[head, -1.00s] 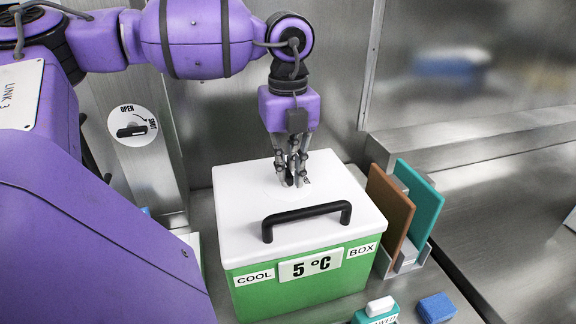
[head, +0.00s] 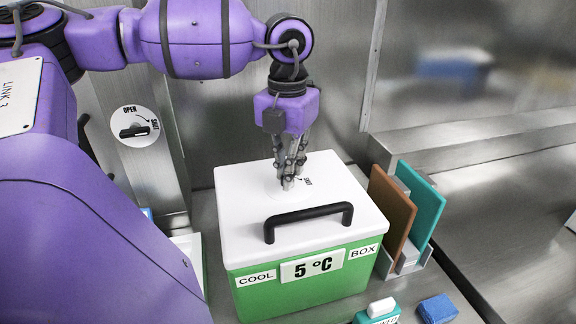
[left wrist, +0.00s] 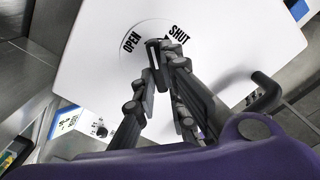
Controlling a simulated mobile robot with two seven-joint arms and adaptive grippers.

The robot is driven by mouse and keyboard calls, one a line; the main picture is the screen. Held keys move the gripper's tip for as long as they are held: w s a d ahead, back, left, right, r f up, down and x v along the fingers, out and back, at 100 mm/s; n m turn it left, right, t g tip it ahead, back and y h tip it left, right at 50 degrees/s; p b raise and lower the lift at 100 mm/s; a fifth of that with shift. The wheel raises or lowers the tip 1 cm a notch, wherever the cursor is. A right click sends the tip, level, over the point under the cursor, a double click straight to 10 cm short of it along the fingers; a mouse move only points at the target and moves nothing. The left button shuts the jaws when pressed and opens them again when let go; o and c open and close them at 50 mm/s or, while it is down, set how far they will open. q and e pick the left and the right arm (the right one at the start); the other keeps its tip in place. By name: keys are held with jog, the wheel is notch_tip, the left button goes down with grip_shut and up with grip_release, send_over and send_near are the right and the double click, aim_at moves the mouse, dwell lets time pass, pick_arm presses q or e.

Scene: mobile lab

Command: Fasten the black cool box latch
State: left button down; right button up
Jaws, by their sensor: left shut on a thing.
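The cool box (head: 290,290) is green with a white lid (head: 245,195) and stands on the metal counter. A round dial marked OPEN and SHUT (left wrist: 178,34) is on the lid; part of its print shows in the head view. My left gripper (head: 288,184) points down at the dial, its fingers closed together at the lid's surface. In the left wrist view the fingertips (left wrist: 160,48) meet at the dial's middle, between the OPEN and SHUT words, shut on the black latch. The fingers hide most of the latch, so its exact angle is unclear. My right gripper is out of view.
A black handle (head: 308,218) rises from the lid's front. A rack with a brown board (head: 391,205) and a teal board (head: 420,207) stands close on the right. A blue block (head: 437,308) and a teal item with a white top (head: 380,308) lie in front. Another OPEN dial (head: 136,127) is on the left post.

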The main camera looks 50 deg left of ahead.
pick_arm(q)
jog(key=m, duration=0.4)
jog(key=shift+a+m, duration=0.15)
jog(key=shift+m, duration=0.15)
jog(key=shift+a+m+p, duration=0.15)
jog(key=shift+m+p, duration=0.2)
jog(key=shift+m, duration=2.25)
jog(key=c, duration=1.8)
grip_release()
notch_tip(320, 180, up, 12)
